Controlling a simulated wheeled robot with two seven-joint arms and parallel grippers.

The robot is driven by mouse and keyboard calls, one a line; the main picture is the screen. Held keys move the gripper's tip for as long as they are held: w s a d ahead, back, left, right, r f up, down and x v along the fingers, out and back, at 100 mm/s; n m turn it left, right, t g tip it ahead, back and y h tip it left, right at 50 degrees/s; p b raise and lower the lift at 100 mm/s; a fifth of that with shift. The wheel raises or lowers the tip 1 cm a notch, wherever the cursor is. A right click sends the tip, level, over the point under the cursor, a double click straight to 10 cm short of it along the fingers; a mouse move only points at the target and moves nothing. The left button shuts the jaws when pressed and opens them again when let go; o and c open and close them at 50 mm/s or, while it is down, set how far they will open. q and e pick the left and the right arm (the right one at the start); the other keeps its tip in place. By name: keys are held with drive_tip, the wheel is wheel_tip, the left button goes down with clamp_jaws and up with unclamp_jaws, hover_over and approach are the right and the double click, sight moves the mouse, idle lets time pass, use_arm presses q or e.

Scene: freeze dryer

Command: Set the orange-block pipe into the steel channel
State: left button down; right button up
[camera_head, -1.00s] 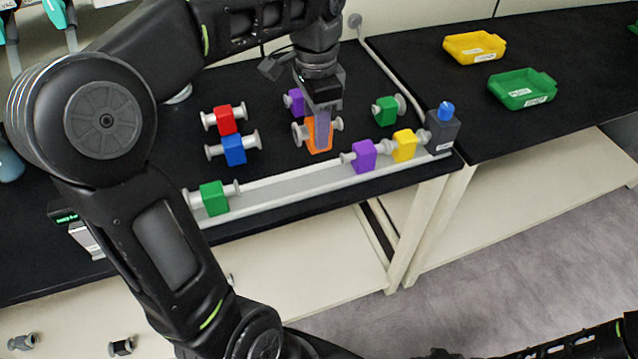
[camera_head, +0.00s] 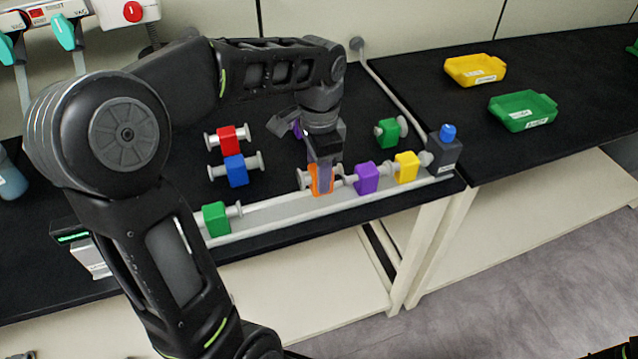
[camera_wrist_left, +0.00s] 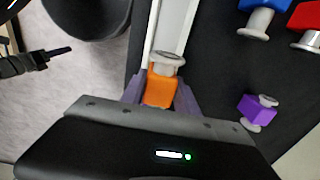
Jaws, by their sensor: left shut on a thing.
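My left gripper (camera_head: 322,172) is shut on the orange-block pipe (camera_head: 321,187), pointing down from above. The pipe is over the steel channel (camera_head: 268,217), beside the purple-block pipe (camera_head: 367,179) in it; I cannot tell whether it touches the channel floor. In the left wrist view the orange block (camera_wrist_left: 160,90) sits between the fingers, its grey flange towards the channel (camera_wrist_left: 173,30). The channel also holds a yellow-block pipe (camera_head: 406,167) and a green-block pipe (camera_head: 216,218).
Red (camera_head: 228,139) and blue (camera_head: 235,171) block pipes lie behind the channel on the black bench. Another green-block pipe (camera_head: 388,132) stands behind at right. A dark grey block with a blue knob (camera_head: 448,132) closes the channel's right end. Yellow (camera_head: 475,69) and green (camera_head: 523,110) trays sit on the right bench.

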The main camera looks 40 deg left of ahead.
use_arm(q)
drive_tip(key=shift+f, duration=1.8)
drive_tip(key=shift+f, duration=0.2)
drive_tip(key=c, duration=0.9)
unclamp_jaws()
drive_tip(key=shift+r, duration=0.15)
wheel_tip(320, 180, up, 12)
drive_tip(key=shift+r+p, duration=0.1)
drive_tip(key=shift+p, duration=0.3)
drive_tip(key=shift+s, duration=0.1)
